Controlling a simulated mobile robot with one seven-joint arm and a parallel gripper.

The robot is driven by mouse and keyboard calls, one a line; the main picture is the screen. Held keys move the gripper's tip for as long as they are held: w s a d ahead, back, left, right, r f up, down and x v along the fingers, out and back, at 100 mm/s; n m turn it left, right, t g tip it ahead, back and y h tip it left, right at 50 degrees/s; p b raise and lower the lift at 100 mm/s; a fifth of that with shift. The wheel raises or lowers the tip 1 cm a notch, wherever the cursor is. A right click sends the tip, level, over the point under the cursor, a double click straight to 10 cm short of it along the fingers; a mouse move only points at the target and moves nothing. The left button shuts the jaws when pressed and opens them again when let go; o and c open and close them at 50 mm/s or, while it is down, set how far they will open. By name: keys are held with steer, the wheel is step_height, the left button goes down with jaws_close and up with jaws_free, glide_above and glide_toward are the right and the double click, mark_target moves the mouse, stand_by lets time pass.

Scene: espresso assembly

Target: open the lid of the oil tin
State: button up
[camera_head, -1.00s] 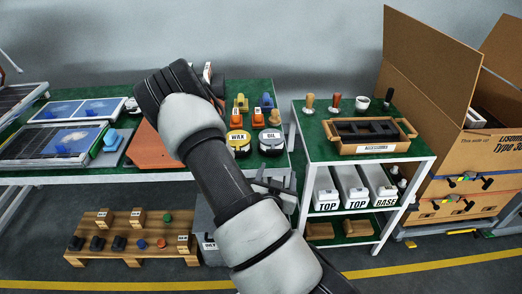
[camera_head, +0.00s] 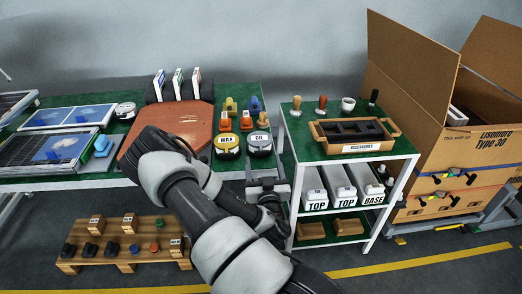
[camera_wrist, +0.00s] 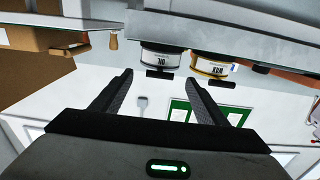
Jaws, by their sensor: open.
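The oil tin (camera_head: 259,143) is a round dark tin with a white OIL label, near the front right of the green-topped table (camera_head: 200,172). Its lid looks closed. In the wrist view, which is upside down, the oil tin (camera_wrist: 162,58) shows a white label band and lies straight ahead, beyond the fingertips. My gripper (camera_head: 266,184) is in front of the table edge, just below the oil tin in the head view. In the wrist view my gripper (camera_wrist: 160,82) has its two black fingers wide apart with nothing between them.
The wax tin (camera_head: 227,146) stands close beside the oil tin on the left. Orange, yellow and blue tools sit behind the tins. A white shelf cart (camera_head: 290,130) with an accessories tray (camera_head: 350,134) stands close on the right. A brown board (camera_head: 170,128) lies to the left.

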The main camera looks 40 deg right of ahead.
mark_target(261, 148)
steer(key=x, duration=0.7)
steer(key=shift+w+d, duration=0.1)
steer(key=c, duration=1.4)
